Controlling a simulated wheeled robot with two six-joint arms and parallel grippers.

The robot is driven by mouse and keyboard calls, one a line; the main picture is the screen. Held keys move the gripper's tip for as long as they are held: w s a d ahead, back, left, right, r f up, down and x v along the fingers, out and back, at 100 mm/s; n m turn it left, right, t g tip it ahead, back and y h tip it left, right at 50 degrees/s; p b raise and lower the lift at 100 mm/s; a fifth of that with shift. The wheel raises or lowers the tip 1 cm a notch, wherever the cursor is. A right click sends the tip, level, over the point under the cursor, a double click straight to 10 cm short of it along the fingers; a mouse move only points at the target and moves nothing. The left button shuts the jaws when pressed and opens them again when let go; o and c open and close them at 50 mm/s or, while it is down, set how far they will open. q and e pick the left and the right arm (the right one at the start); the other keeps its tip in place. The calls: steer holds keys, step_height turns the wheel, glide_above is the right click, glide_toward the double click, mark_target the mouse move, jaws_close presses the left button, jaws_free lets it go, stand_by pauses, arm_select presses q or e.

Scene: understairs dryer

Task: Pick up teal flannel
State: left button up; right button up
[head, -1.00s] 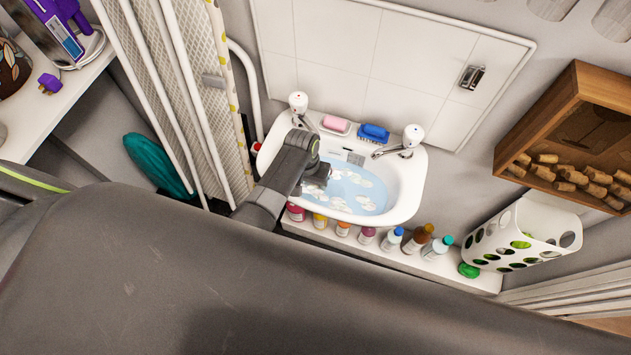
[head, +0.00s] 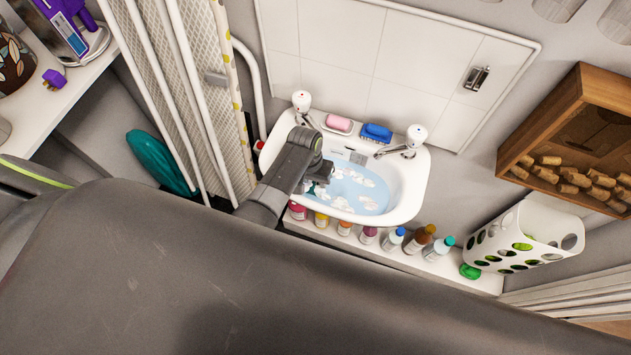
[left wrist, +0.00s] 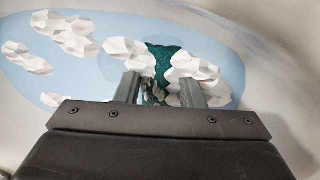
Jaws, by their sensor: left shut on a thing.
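The teal flannel (left wrist: 162,58) is a dark green-teal cloth in the left wrist view, between the two fingers of my left gripper (left wrist: 160,88). White foam clumps lie around it and partly cover it. My left gripper (head: 319,180) reaches into the left side of the white basin (head: 408,190). It is shut on the flannel, over the pale blue water (head: 350,198). In the head view only a small dark teal bit shows under the gripper. My right gripper is not in view.
Several bottles (head: 393,240) line the shelf below. A folding airer (head: 190,90) stands close on the left.

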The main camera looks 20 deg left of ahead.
arm_select(q)
step_height(320, 180, up, 9)
steer(key=shift+r, duration=0.1)
stand_by(0.4)
steer(key=shift+r, duration=0.1)
stand_by(0.4)
